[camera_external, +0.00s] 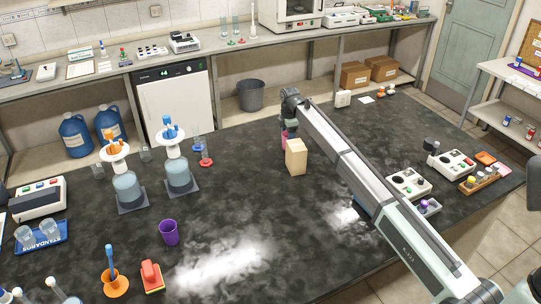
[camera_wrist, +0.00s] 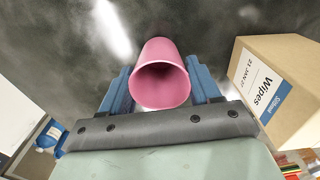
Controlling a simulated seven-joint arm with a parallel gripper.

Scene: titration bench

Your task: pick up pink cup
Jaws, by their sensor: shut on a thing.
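The pink cup (camera_wrist: 160,75) is in the middle of the wrist view, its open mouth facing the camera. My gripper (camera_wrist: 162,88) has its two blue fingers on either side of the cup, shut on it. In the external view only a small part of the pink cup (camera_external: 284,139) shows, below the end of my arm and partly hidden behind the tan box. I cannot tell whether the cup touches the bench.
The tan Wipes box (camera_external: 296,157) stands close beside the cup; it also shows at right in the wrist view (camera_wrist: 280,85). A purple cup (camera_external: 169,232) stands at front left. Glassware on stirrers (camera_external: 178,175) is at left. The bench middle is clear.

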